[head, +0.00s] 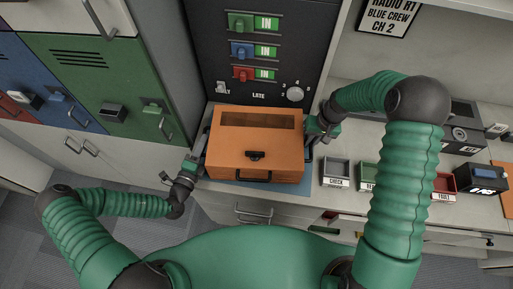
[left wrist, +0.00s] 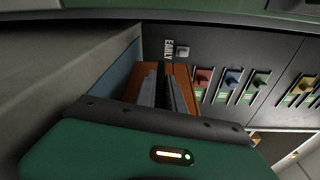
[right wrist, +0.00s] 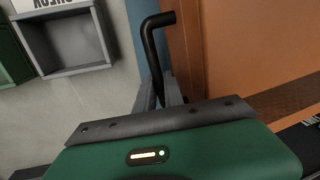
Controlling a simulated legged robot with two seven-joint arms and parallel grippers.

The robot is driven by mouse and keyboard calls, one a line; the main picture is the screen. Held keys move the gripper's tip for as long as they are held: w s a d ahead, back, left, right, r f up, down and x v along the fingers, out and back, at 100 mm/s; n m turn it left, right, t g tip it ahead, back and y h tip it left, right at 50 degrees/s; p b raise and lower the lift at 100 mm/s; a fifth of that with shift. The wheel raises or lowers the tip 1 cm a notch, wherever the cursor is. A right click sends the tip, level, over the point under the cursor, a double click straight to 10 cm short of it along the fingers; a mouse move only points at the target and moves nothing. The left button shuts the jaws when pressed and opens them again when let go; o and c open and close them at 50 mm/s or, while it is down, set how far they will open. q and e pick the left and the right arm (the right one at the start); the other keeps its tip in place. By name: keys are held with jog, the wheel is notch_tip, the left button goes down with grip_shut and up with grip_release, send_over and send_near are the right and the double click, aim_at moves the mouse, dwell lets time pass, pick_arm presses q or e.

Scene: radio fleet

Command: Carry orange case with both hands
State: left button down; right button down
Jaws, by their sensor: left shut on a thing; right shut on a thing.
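The orange case (head: 254,158) is a box with a dark recessed window on top and a black latch and handle on its front. It sits on a blue mat (head: 262,187) on the counter. My left gripper (head: 197,158) is at the case's left side, shut on a side handle that the gripper mostly hides. My right gripper (head: 314,132) is at the right side, shut on the black side handle (right wrist: 158,50). The orange side also shows in the left wrist view (left wrist: 182,80).
A dark panel (head: 262,80) with green, blue and red switches and a knob stands behind the case. Small labelled trays (head: 336,172) and radios (head: 482,178) are on the counter to the right. Coloured lockers (head: 95,85) stand at the left.

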pick_arm(q)
jog(key=shift+f, duration=0.1)
pick_arm(e)
jog(key=shift+w+r, duration=0.1)
dwell(0.3)
